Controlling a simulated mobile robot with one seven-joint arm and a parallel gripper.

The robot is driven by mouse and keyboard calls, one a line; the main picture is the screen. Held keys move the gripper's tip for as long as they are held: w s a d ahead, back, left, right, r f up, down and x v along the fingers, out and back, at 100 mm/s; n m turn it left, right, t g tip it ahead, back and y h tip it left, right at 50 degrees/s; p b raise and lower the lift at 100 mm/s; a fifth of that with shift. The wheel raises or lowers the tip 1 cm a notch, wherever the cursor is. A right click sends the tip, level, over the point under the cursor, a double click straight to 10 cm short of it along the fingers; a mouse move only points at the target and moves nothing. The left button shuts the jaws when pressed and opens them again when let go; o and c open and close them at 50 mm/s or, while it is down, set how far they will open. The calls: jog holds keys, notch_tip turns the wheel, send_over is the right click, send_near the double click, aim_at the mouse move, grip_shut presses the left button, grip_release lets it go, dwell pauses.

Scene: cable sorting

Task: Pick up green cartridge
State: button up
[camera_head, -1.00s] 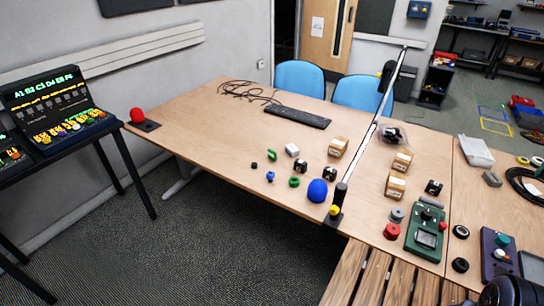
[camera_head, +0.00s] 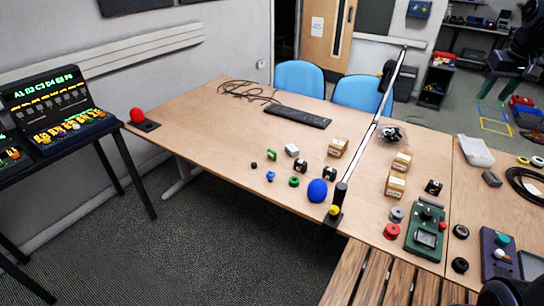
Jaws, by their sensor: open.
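A small green block-like piece (camera_head: 272,155), which seems to be the green cartridge, stands on the wooden table left of a white cube. A low green ring-like piece (camera_head: 294,182) lies nearer the table's front edge. Both are small in the picture and their details are hard to make out. My gripper's fingers cannot be made out. A dark part, seemingly of my arm, shows at the upper right edge, far from the green pieces. Nothing visible touches either green piece.
Around the green pieces are a white cube (camera_head: 292,150), a blue piece (camera_head: 270,176), black pieces and a blue ball (camera_head: 317,190). The table's left part is mostly clear.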

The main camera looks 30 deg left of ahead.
jog(key=w+a+f+n+g, duration=0.1)
jog(key=w+a+f+n, duration=0.1)
jog(key=w+a, duration=0.55)
jog(key=w+a+f+n, duration=0.15)
jog(key=w+a, duration=0.35)
jog(key=a, duration=0.6)
jog(key=w+a+f+n, duration=0.1)
jog(key=w+a+f, duration=0.1)
jog(key=a+f, duration=0.5)
jog(key=w+a+f+n, duration=0.2)
jog(key=a, duration=1)
jog(key=n+g, duration=0.2)
jog(key=n, duration=0.3)
send_over(274, 152)
jog(key=shift+h, duration=0.4)
jog(key=f, duration=2)
jog(key=w+f, duration=0.1)
jog(key=f, duration=0.8)
jog(key=shift+f, duration=0.4)
notch_tip(274, 152, down, 6)
jog(key=shift+s+r, duration=0.1)
jog(key=shift+s+a+f, duration=0.1)
jog(key=shift+s+f, duration=0.05)
jog(key=shift+f, duration=1.15)
jog(key=shift+s+f, duration=0.1)
jog(key=shift+f, duration=1.15)
grip_shut()
